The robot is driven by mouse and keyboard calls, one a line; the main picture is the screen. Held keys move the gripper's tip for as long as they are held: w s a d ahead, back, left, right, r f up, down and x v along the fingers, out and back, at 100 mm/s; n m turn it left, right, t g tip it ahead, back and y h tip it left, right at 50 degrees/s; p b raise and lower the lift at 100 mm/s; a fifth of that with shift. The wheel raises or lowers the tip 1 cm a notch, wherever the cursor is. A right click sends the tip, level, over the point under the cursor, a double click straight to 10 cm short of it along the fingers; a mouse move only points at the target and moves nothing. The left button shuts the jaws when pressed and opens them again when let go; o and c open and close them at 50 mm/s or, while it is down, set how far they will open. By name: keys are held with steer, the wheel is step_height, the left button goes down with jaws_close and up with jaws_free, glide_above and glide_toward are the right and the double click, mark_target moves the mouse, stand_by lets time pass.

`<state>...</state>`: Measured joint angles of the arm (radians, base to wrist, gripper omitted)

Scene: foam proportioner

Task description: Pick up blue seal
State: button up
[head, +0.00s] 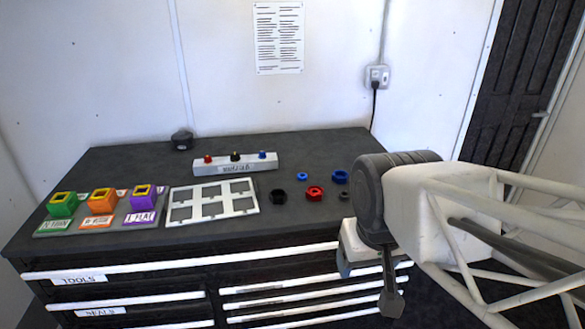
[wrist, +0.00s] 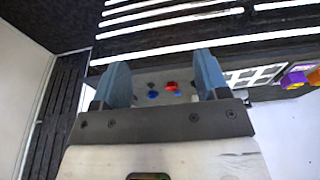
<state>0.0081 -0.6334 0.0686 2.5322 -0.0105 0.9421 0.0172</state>
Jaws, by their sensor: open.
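Two blue rings lie on the dark bench top to the right in the head view: a smaller one (head: 302,177) and a larger one (head: 340,177). I cannot tell which is the blue seal. In the wrist view, a blue piece (wrist: 153,94) shows beyond and between my fingers, beside a red ring (wrist: 172,86). My gripper (wrist: 161,60) is open and empty, its two blue-grey fingers wide apart. In the head view, it is at the bench's front right edge, partly hidden by my arm, apart from the rings.
A red ring (head: 314,193), a black ring (head: 278,196) and a small dark ring (head: 345,196) lie near the blue ones. A white framed tray (head: 213,187) stands left of them, with a grey knobbed bar (head: 236,164) behind. Green, orange and purple blocks stand far left.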

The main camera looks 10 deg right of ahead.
steer(key=w+r+n, duration=0.3)
steer(key=w+n, duration=0.2)
steer(key=w, duration=0.9)
steer(key=n+g, duration=0.3)
steer(key=n, duration=1.2)
glide_above(303, 175)
steer(key=f, duration=1.3)
steer(key=shift+s, duration=0.3)
steer(key=shift+w+f, duration=0.2)
steer(key=shift+w, duration=0.05)
steer(key=shift+f, duration=0.1)
steer(key=shift+f, duration=1.2)
steer(key=shift+f, duration=0.1)
